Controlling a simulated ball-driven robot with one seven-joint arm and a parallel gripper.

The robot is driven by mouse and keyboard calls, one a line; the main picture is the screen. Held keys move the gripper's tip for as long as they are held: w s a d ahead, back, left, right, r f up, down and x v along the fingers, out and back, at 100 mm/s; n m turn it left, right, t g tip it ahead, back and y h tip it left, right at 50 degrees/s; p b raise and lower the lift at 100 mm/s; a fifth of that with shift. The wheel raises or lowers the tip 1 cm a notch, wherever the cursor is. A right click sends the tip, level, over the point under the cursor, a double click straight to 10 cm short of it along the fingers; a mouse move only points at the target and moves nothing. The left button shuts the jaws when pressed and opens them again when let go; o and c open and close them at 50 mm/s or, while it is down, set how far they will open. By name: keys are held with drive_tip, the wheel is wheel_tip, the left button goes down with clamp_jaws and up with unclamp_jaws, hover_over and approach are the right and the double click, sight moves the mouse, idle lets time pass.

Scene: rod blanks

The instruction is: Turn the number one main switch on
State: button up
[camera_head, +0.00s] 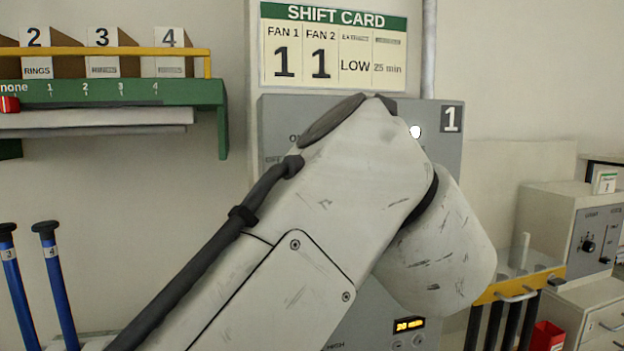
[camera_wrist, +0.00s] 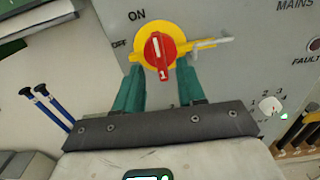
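The main switch of the grey panel (camera_head: 278,120) marked 1 shows in the wrist view as a red handle (camera_wrist: 159,50) on a yellow round plate (camera_wrist: 140,38). ON is printed above and left of the plate, OFF at its left. The handle stands nearly upright in that view, its light mark at the upper end. My gripper (camera_wrist: 161,68) has its two green fingers apart, one on each side of the handle's lower end. I cannot tell whether they touch it. In the head view my arm hides the switch and gripper.
A yellow tab with a grey pin (camera_wrist: 212,42) sticks out right of the switch. A small white knob (camera_wrist: 270,105) sits lower right. The shift card (camera_head: 333,48) reads 1 for both fans. A green rack (camera_head: 110,93) hangs left, and a workbench box (camera_head: 545,215) stands right.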

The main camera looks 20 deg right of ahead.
drive_tip(key=s, duration=0.8)
